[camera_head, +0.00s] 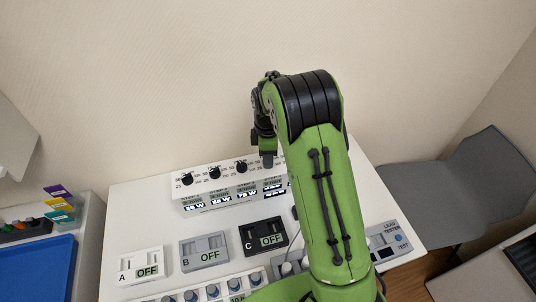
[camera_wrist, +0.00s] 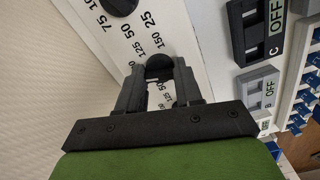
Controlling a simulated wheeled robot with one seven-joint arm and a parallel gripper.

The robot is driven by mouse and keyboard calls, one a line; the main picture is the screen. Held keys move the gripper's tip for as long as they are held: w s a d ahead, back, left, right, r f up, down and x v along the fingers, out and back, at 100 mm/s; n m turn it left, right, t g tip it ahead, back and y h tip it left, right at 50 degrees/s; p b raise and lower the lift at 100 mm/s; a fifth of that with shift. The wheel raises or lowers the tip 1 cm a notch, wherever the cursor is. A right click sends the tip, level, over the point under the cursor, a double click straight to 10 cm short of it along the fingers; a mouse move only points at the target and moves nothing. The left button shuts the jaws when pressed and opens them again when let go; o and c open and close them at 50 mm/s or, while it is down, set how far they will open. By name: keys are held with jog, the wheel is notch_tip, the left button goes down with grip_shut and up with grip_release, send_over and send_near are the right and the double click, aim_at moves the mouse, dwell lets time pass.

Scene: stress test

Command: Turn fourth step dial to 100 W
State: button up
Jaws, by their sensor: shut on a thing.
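A white panel (camera_head: 225,183) carries a row of black dials with numbered scales and small lit displays on its front. Three dials show left of my gripper: the first (camera_head: 187,178), second (camera_head: 214,172) and third (camera_head: 241,166). My gripper (camera_head: 267,158) points down at the fourth place in the row, where it hides most of the dial. In the wrist view my gripper (camera_wrist: 158,82) is shut on the fourth step dial (camera_wrist: 158,66), with a finger on each side. The dial's pointer and setting cannot be read.
Switch boxes A (camera_head: 141,266), B (camera_head: 204,252) and C (camera_head: 264,237), each showing OFF, stand in front of the panel. A blue tray (camera_head: 38,270) is at left, and a grey chair (camera_head: 450,195) stands right of the table.

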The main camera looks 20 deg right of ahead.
jog(key=shift+m, duration=0.6)
jog(key=shift+r, duration=0.1)
jog(key=shift+w, duration=0.1)
jog(key=o, duration=1.1)
jog(key=shift+c, duration=0.2)
notch_tip(320, 180, up, 16)
jog(key=p, duration=0.2)
jog(key=shift+f, duration=0.25)
